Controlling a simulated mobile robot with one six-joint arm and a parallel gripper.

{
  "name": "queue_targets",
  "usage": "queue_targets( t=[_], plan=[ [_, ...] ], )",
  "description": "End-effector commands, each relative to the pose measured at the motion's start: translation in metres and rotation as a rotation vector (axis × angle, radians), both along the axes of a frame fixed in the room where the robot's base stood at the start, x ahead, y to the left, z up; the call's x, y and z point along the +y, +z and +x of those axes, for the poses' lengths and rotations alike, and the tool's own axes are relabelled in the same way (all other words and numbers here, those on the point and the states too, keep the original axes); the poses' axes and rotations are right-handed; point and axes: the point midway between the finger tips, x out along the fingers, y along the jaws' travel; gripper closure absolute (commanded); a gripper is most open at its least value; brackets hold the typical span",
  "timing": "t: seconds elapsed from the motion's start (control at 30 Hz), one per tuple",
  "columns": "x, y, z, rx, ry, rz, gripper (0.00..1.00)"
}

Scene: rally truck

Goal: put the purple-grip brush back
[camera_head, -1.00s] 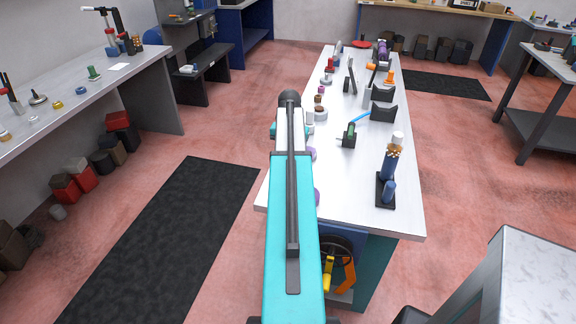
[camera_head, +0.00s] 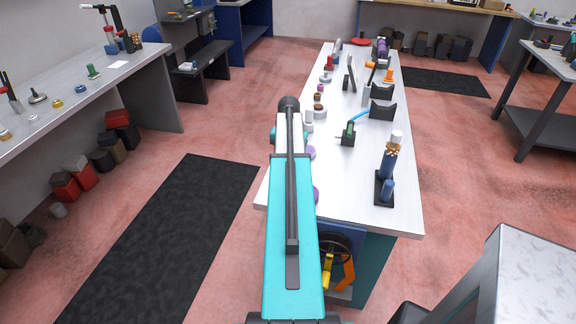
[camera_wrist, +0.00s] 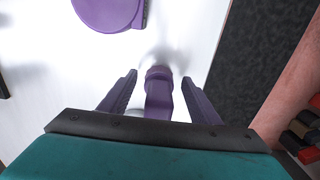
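In the wrist view a purple item (camera_wrist: 160,92), which looks like a brush grip, lies between the two fingers of my gripper (camera_wrist: 160,95). White tabletop shows between it and each finger, so my gripper is open around it and not closed on it. Its lower end is hidden by my gripper body, and I cannot see any bristles. A larger rounded purple piece (camera_wrist: 108,10) is at the top of the wrist view. In the head view my arm hides the fingers. Purple bits (camera_head: 311,152) show beside my arm on the bench's left edge.
The long white bench (camera_head: 345,210) carries a blue cylinder on a black base (camera_head: 385,188), a green-and-black tool (camera_head: 347,133) and a black cradle (camera_head: 382,110). A black mat (camera_head: 165,240) lies on the floor to the left. A grey cabinet (camera_head: 510,285) stands at right.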

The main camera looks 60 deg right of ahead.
Motion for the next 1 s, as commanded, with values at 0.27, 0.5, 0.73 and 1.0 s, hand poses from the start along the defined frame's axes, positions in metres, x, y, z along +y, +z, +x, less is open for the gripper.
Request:
queue_targets(
  t=[0.27, 0.5, 0.73, 1.0],
  plan=[
    [0.000, -0.001, 0.000, 0.000, 0.000, 0.000, 0.43],
    [0.000, 0.006, 0.001, 0.000, 0.000, -0.001, 0.43],
    [0.001, 0.027, 0.000, -0.001, 0.001, -0.002, 0.43],
    [0.002, 0.054, -0.001, -0.001, 0.001, -0.002, 0.43]
  ],
)
